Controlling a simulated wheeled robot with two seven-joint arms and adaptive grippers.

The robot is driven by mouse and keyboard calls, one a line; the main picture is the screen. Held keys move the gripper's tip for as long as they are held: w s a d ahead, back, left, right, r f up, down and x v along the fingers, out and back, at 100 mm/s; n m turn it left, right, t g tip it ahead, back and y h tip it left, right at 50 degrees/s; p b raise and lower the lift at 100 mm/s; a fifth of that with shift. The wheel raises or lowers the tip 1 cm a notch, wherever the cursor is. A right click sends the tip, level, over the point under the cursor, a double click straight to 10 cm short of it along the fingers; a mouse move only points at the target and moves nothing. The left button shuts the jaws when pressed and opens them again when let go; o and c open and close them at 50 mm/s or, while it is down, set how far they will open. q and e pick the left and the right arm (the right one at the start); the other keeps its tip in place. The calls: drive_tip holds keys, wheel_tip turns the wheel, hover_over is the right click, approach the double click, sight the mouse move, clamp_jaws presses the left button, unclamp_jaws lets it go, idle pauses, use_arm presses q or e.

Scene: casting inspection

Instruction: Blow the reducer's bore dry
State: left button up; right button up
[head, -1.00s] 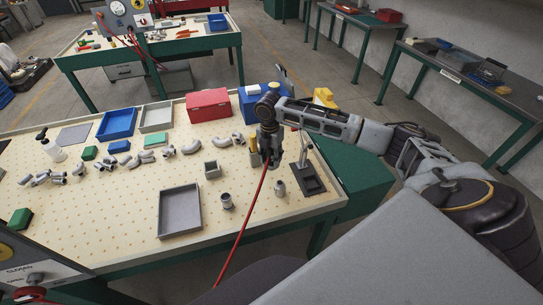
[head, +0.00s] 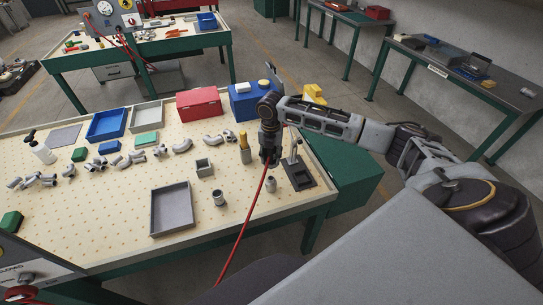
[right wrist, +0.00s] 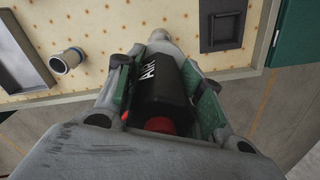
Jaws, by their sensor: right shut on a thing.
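My right gripper (head: 268,158) is shut on a black air nozzle (right wrist: 160,88) marked AIR, with a red hose (head: 243,226) trailing from it across the table's front edge. A small grey fitting (head: 271,185), which looks like the reducer, stands on the pegboard table just below the gripper. In the right wrist view a pale grey tapered piece (right wrist: 160,38) shows past the nozzle's far end; whether the two touch I cannot tell. Its bore is hidden. A second grey cylindrical fitting (head: 219,198) stands to the left, open end up. My left gripper is not in view.
A black stand (head: 299,174) with a post is close right of the gripper. An empty grey tray (head: 154,214) lies left of the fittings. Several pipe elbows lie farther left.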

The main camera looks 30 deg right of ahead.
sight(271, 165)
drive_tip(key=shift+n, duration=0.4)
drive_tip(key=shift+f, duration=0.15)
drive_tip(key=shift+f+b, duration=0.8)
drive_tip(key=shift+f, duration=1.85)
drive_tip(key=shift+s+f+b, duration=0.1)
drive_tip(key=shift+f+b, duration=0.2)
drive_tip(key=shift+f, duration=1.05)
idle(3.4)
